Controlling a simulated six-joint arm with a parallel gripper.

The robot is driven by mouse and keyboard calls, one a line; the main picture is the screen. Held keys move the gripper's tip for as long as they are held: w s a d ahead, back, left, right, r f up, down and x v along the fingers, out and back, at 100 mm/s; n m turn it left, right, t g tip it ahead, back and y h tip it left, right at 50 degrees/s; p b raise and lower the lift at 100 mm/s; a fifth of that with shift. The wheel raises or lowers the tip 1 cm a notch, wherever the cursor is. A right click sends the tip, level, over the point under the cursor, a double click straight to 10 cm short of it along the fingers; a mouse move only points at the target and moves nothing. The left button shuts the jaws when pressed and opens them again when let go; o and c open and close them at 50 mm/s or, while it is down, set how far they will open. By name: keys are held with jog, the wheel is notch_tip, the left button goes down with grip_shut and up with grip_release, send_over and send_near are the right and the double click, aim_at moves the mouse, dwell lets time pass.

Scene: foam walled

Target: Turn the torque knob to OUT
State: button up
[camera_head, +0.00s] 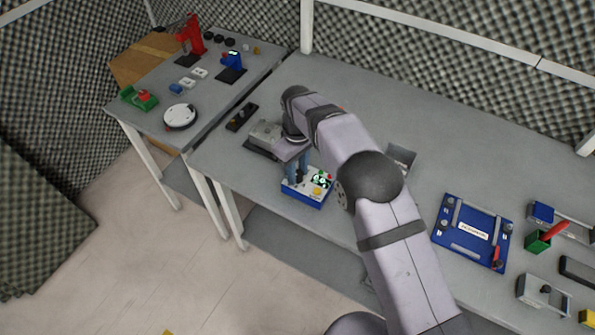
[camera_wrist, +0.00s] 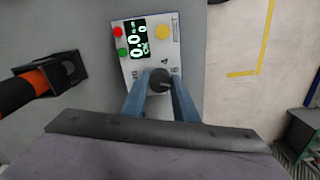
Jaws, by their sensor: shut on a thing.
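The torque knob (camera_wrist: 159,80) is a dark round knob on a white-topped control box (camera_wrist: 172,58). The box also shows in the head view (camera_head: 307,200), with blue sides, at the front edge of the table. My gripper (camera_wrist: 160,88) is over the box, with its blue fingers shut on the knob from both sides. In the head view my gripper (camera_head: 297,172) stands above the left part of the box. The box has a lit display (camera_wrist: 138,38), red and green buttons and a yellow button. The knob's markings are too small and partly covered to read.
A dark holder with an orange and black tool (camera_wrist: 50,78) stands left of the box in the wrist view. A grey device (camera_head: 265,135) is behind the box. A blue fixture plate (camera_head: 472,232) lies to the right. Table between is mostly clear.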

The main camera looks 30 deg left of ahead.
aim_at(298, 173)
jog(key=m, duration=0.4)
jog(key=shift+r+m, duration=0.1)
jog(key=shift+m, duration=2.8)
jog(key=shift+w, duration=0.1)
jog(key=o, duration=1.1)
jog(key=shift+c, duration=0.2)
jog(key=shift+r+b, duration=1.2)
jog(key=shift+r, duration=2.45)
